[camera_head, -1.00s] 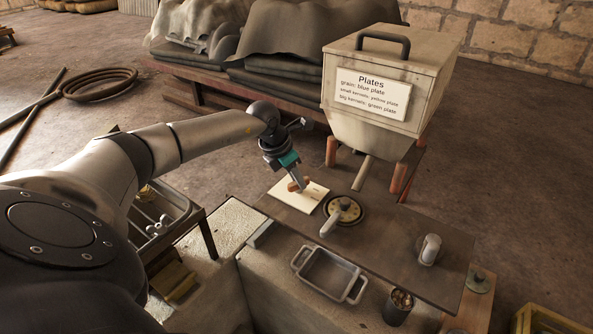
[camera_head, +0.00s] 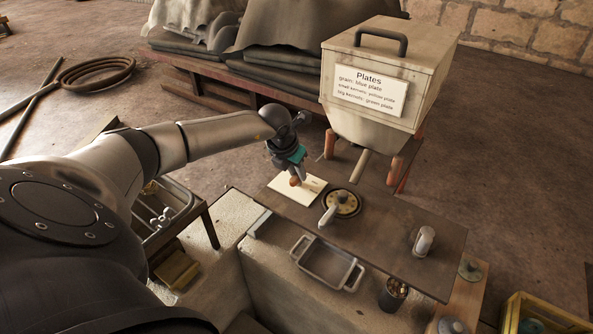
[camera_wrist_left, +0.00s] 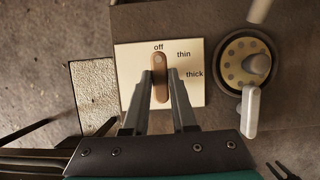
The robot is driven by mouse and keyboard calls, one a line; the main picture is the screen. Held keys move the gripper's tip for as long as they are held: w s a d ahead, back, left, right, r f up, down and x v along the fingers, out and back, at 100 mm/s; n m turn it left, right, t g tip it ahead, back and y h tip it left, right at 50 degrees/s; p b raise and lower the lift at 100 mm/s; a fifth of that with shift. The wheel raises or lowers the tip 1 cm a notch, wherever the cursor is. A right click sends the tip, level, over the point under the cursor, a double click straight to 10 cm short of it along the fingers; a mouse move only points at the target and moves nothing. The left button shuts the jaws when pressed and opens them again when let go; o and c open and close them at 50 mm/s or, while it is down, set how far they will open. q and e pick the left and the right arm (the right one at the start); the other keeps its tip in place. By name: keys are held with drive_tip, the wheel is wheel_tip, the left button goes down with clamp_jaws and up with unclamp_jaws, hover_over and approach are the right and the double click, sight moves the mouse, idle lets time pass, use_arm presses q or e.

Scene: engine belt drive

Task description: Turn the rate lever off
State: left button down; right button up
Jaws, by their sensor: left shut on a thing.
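The rate lever (camera_wrist_left: 159,75) is a brown, rounded handle on a cream plate (camera_wrist_left: 130,75) marked off, thin and thick. In the left wrist view it stands in line with "off", its upper end just below that word. My left gripper (camera_wrist_left: 161,100) is shut on the lever, one dark finger on each side; its lower part lies between the fingers. In the head view my left gripper (camera_head: 293,172) comes down over the plate (camera_head: 285,190) and partly hides the lever (camera_head: 296,181). My right gripper is not in view.
Right of the plate is a round dial with a pale handle (camera_head: 331,214). A hopper box (camera_head: 388,70) labelled Plates stands behind the board. A metal tray (camera_head: 327,264) sits in front, with a dark cup (camera_head: 392,295) to its right. A small knob (camera_head: 425,241) stands at the board's right.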

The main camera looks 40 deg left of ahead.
use_arm(q)
drive_tip(key=c, duration=0.7)
unclamp_jaws()
drive_tip(key=shift+r, duration=0.1)
drive_tip(key=v, duration=1.5)
drive_tip(key=shift+s+b, duration=0.1)
drive_tip(key=shift+b, duration=0.3)
